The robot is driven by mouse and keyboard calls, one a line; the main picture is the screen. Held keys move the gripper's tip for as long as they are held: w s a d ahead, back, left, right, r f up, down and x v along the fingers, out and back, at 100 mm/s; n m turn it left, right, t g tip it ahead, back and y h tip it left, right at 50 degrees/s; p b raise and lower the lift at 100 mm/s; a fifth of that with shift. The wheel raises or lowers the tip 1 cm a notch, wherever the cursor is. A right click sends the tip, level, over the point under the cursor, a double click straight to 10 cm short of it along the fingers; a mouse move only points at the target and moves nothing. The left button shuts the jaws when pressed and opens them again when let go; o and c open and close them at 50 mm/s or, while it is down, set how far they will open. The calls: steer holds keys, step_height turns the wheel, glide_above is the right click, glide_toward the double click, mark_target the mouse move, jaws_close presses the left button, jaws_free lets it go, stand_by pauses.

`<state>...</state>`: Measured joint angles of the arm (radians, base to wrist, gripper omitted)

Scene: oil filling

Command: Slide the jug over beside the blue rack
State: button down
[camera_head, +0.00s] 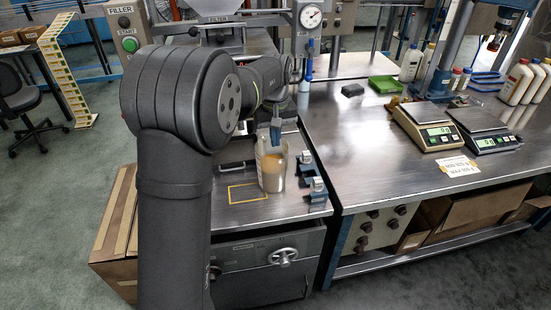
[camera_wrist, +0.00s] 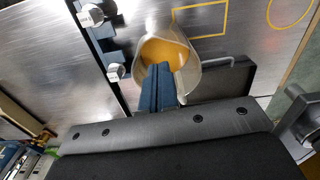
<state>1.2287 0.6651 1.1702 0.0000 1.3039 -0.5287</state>
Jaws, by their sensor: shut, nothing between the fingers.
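The jug (camera_head: 272,172) is clear, holds amber liquid and stands upright on the metal bench top. It also shows from above in the wrist view (camera_wrist: 187,74), with a handle at its right. The blue rack (camera_head: 313,184) with metal knobs is close to the jug's right; in the wrist view it (camera_wrist: 108,48) lies left of the jug, with a narrow gap. My gripper (camera_head: 275,146) is shut, its blue fingers pointing down at the jug's mouth. In the wrist view the fingertips (camera_wrist: 160,68) overlap the jug's opening; I cannot tell whether they dip inside.
A yellow square outline (camera_head: 248,193) is on the bench left of the jug. A yellow circle (camera_wrist: 290,10) shows in the wrist view. Right of the rack, another table (camera_head: 370,155) carries two scales (camera_head: 425,127), bottles and a green tray (camera_head: 385,84).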

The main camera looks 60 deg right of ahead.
step_height(320, 180, down, 10)
steer(key=shift+r, duration=0.1)
stand_by(0.4)
steer(key=shift+a, duration=0.1)
steer(key=s+a, duration=0.2)
steer(key=shift+s, duration=0.3)
step_height(320, 180, up, 10)
glide_above(275, 163)
steer(key=s, duration=0.2)
steer(key=shift+w+a, duration=0.2)
steer(key=shift+w, duration=0.05)
